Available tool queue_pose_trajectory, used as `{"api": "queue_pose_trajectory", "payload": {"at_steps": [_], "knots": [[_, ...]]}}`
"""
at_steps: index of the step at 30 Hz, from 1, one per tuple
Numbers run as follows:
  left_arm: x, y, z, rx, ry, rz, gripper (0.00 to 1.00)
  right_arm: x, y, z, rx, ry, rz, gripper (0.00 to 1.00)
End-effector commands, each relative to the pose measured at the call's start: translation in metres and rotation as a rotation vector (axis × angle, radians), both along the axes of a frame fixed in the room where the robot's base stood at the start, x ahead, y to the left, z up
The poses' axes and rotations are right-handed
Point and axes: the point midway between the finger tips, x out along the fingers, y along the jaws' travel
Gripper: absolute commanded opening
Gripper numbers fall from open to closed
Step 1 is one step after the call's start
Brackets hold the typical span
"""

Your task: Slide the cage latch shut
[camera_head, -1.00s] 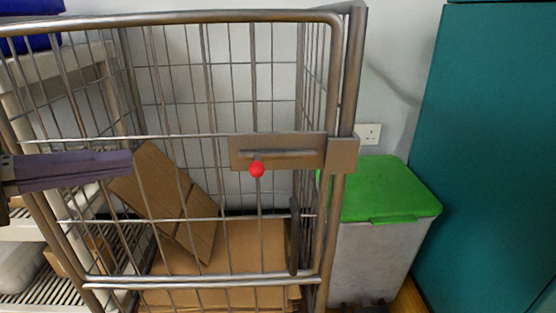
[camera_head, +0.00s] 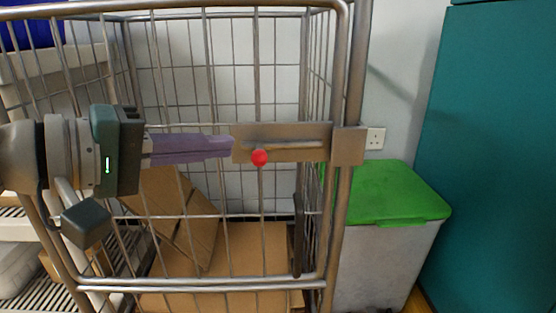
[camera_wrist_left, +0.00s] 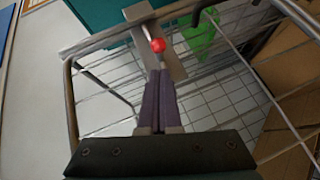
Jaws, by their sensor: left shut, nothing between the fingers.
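The cage latch (camera_head: 290,143) is a flat metal plate with a slot on the cage front. Its red knob (camera_head: 260,157) sits near the left end of the slot. A metal keeper block (camera_head: 348,146) is on the post at the plate's right. My left gripper (camera_head: 232,146) is shut and empty, its purple fingers pointing right, with the tips at the plate's left edge, just left of the knob. In the left wrist view the fingertips (camera_wrist_left: 160,72) lie close below the red knob (camera_wrist_left: 157,45); whether they touch it I cannot tell. My right gripper is not in view.
The wire cage (camera_head: 200,283) holds cardboard (camera_head: 240,255). A grey bin with a green lid (camera_head: 395,192) stands to its right, beside a teal cabinet (camera_head: 490,150). White shelving (camera_head: 25,228) stands at the left.

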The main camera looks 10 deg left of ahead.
Motion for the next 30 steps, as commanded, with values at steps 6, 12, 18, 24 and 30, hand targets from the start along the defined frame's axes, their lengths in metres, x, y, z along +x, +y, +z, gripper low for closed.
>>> {"api": "queue_pose_trajectory", "payload": {"at_steps": [6, 12, 18, 24, 30], "knots": [[0.002, -0.016, -0.006, 0.000, 0.000, 0.001, 0.00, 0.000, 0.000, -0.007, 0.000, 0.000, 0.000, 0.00], [0.002, -0.018, -0.006, 0.000, 0.000, 0.001, 0.00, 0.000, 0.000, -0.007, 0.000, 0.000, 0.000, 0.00], [0.003, -0.021, -0.005, -0.001, 0.001, 0.000, 0.00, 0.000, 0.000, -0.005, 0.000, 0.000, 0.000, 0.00], [0.012, -0.052, -0.003, -0.003, 0.003, -0.001, 0.00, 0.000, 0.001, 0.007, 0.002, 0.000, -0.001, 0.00], [0.014, -0.063, -0.006, 0.000, 0.000, -0.001, 0.00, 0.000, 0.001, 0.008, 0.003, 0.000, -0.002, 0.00]]}}
